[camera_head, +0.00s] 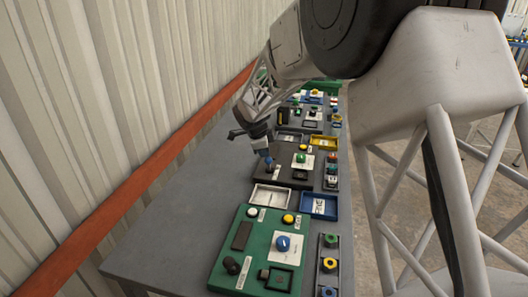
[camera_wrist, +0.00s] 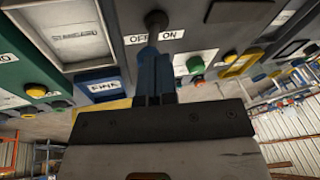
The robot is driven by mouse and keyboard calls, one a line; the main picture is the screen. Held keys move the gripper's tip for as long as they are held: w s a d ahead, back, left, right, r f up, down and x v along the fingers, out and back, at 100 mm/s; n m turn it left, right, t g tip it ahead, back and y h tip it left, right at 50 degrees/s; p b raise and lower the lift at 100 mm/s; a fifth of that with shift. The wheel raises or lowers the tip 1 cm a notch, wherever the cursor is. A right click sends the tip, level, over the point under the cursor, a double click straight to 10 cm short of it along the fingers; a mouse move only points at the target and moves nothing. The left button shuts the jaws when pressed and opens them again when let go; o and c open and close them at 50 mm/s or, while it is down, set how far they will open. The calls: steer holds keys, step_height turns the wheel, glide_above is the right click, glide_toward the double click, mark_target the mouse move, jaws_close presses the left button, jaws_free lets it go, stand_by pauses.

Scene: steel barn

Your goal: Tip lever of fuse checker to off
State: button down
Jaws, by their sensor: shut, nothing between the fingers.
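A dark grey panel (camera_head: 283,176) on the bench carries a lever with a dark round knob (camera_wrist: 156,20). In the wrist view, a white label (camera_wrist: 158,37) reading OFF and ON lies beside the lever. My gripper (camera_wrist: 149,52) is shut with its blue fingers together and empty. Its tips are right by the lever, below the knob in the wrist view; I cannot tell whether they touch it. In the head view my gripper (camera_head: 268,163) reaches down to the panel's left part. The lever's tilt is not clear. No fuse checker name is readable.
A green panel (camera_head: 228,277) with buttons and a blue knob stands nearer. A white tray (camera_head: 272,197) and a blue tray (camera_head: 319,206) lie between the panels. More panels stand farther back. A corrugated wall (camera_head: 110,100) runs along the left; bare grey bench (camera_head: 185,215) lies before it.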

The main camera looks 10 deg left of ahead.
steer(key=shift+w+f, duration=0.5)
steer(key=shift+d+f, duration=0.1)
steer(key=shift+f, duration=0.4)
steer(key=shift+w, duration=0.1)
steer(key=shift+w+a+r, duration=0.3)
steer(key=shift+r, duration=0.2)
steer(key=a+r, duration=0.3)
steer(key=r, duration=1)
steer(key=shift+s, duration=0.4)
